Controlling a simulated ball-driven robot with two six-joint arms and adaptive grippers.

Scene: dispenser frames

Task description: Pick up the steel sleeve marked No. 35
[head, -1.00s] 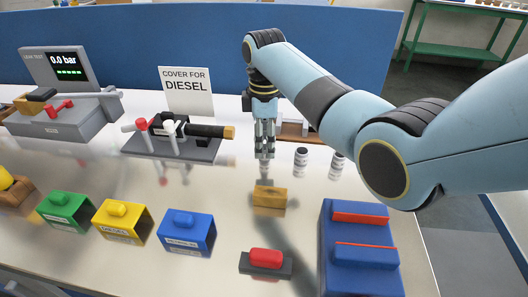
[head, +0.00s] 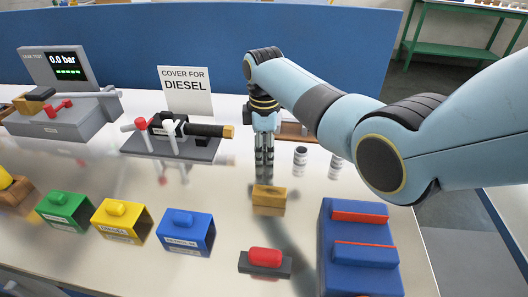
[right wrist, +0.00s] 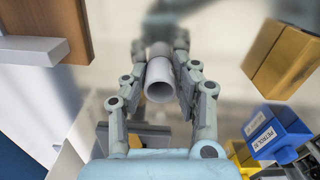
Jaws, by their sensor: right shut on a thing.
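My right gripper (head: 264,172) points straight down at the middle of the bench, behind a small brass-coloured block (head: 269,196). In the right wrist view its fingers (right wrist: 168,75) are shut on a pale grey hollow sleeve (right wrist: 160,80), whose open end faces the camera. No number can be read on this sleeve. In the head view the fingers hide most of it. Two other banded sleeves (head: 300,156) stand to the right of the gripper, one partly behind my arm. Their marks are too small to read. My left gripper is not in view.
A blue block with red strips (head: 360,240) stands at front right, beside a red-topped piece (head: 265,258). Green, yellow and blue covers (head: 186,232) line the front left. A valve fixture (head: 172,148), a "COVER FOR DIESEL" sign (head: 186,92) and a leak tester (head: 60,120) stand farther back.

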